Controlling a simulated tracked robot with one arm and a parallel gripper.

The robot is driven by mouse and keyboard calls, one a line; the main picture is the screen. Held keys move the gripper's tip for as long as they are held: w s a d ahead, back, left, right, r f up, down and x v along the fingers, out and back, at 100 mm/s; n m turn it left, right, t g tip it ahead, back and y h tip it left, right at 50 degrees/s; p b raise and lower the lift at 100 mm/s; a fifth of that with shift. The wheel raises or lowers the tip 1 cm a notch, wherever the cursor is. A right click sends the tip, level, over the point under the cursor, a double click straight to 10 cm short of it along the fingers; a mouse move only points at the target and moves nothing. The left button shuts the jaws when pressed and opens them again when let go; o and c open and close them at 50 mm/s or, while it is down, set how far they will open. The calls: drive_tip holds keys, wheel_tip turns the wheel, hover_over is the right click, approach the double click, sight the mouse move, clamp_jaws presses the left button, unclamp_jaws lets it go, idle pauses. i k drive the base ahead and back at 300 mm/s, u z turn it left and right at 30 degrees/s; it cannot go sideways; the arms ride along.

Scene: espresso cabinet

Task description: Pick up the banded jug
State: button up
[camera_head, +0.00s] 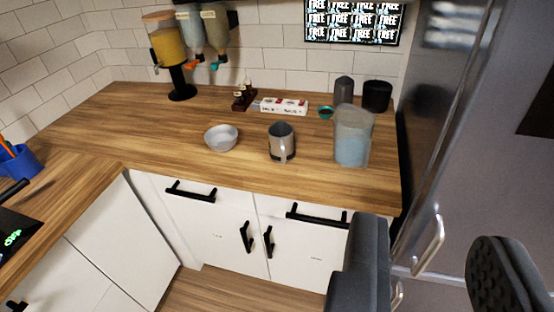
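The banded jug is most likely the small grey metal jug (281,146) that stands upright on the wooden counter near its front edge. It has a darker band, and its handle faces me. My gripper (432,240) is at the lower right of the view, with its two dark fingers wide apart and nothing between them. It is in front of the counter and well apart from the jug.
A grey bowl (221,139) stands left of the jug, and a tall translucent container (351,140) stands to its right. Behind are a boxed item (284,106), a small teal bowl (326,112) and dark canisters (377,96). A fridge (455,130) bounds the right side.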

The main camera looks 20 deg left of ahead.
sight(282, 138)
drive_tip(key=k, duration=1.05)
drive_tip(key=u, duration=0.4)
drive_tip(key=i, duration=0.85)
drive_tip(key=u, duration=0.3)
drive_tip(key=i, duration=1.7)
drive_tip(key=z, duration=0.65)
